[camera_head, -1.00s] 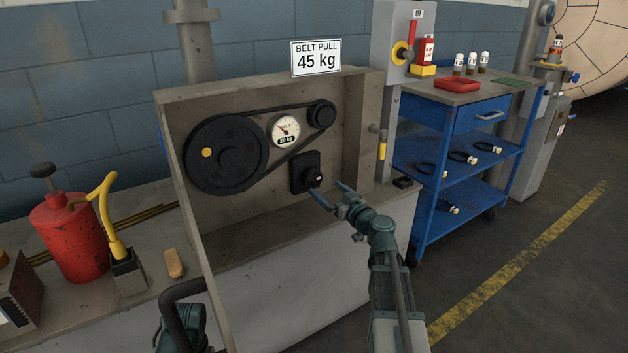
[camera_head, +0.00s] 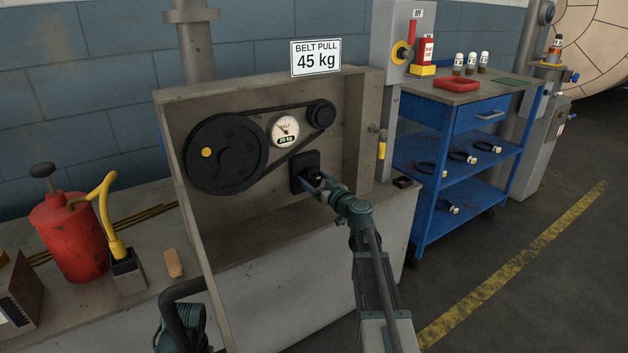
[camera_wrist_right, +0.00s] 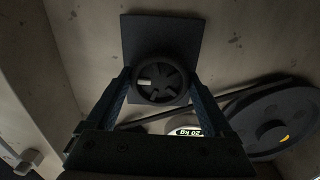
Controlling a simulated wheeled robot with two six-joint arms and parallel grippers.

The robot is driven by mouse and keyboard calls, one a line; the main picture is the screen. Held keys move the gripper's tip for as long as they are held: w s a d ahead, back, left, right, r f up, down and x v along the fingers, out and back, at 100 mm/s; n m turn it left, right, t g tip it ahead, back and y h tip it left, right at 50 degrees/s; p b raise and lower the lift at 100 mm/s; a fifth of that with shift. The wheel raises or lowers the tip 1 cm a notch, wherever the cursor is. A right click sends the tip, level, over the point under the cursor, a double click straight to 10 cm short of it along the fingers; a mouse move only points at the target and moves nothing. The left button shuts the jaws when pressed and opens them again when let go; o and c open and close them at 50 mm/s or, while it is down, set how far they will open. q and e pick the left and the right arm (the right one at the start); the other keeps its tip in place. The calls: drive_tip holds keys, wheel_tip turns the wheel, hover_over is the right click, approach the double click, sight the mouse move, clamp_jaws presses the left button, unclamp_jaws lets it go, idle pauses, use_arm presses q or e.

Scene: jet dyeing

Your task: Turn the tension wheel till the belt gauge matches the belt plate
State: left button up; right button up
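The tension wheel is a small dark knob (camera_wrist_right: 161,80) on a square black plate (camera_wrist_right: 160,33), with spokes and one pale mark at its left. My right gripper (camera_head: 312,180) is at the wheel. In the right wrist view its fingers (camera_wrist_right: 160,84) stand on either side of the rim, very close to it; I cannot tell whether they press on it. The belt gauge (camera_head: 284,130) is a white dial with a red needle, its readout showing 20 kg. The belt plate (camera_head: 316,58) reads BELT PULL 45 kg. My left gripper is not visible.
The black belt runs over a large pulley (camera_head: 225,154) and a small pulley (camera_head: 321,114) inside the grey housing (camera_head: 262,88). A red can (camera_head: 72,236) stands on the bench at left. A blue trolley (camera_head: 468,120) stands at right, with open floor before it.

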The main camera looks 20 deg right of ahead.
drive_tip(key=c, duration=0.9)
